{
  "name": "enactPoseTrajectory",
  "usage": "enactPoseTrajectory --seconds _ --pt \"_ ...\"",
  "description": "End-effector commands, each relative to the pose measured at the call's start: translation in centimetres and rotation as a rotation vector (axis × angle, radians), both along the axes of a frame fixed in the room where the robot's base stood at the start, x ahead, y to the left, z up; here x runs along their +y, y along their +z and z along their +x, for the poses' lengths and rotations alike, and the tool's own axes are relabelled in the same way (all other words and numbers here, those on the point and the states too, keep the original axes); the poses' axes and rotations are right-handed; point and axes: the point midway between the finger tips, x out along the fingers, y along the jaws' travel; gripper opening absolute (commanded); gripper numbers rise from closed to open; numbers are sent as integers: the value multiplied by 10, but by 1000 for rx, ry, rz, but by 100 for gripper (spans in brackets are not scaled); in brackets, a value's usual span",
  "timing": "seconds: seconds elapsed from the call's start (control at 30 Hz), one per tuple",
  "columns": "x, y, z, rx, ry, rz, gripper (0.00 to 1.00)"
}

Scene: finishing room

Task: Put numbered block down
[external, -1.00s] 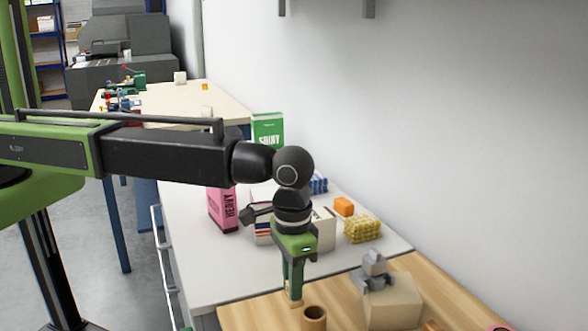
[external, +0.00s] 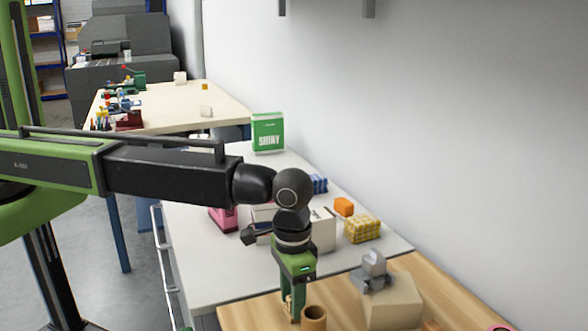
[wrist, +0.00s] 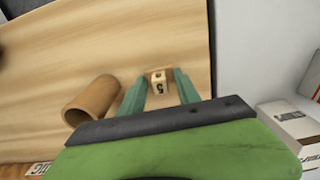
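The numbered block (wrist: 158,84) is a small pale wooden cube with dark marks, one reading 5. It stands on the wooden surface (wrist: 60,60) between my fingertips in the wrist view. My gripper (wrist: 160,82) has green fingers that stand apart, with narrow gaps showing on either side of the block. In the external view my gripper (external: 293,303) is low over the wooden top, and the block is mostly hidden by the fingers there.
A beige box with a grey piece (external: 390,303) is to the right. Boxes, a yellow sponge (external: 361,229) and an orange block (external: 344,207) sit on the white table behind.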

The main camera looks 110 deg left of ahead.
Motion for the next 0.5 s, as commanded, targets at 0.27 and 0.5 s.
enactPoseTrajectory --seconds 0.27,0.5 --pt "0 15 0 0 0 0 39" --pt "0 62 0 0 0 0 39"
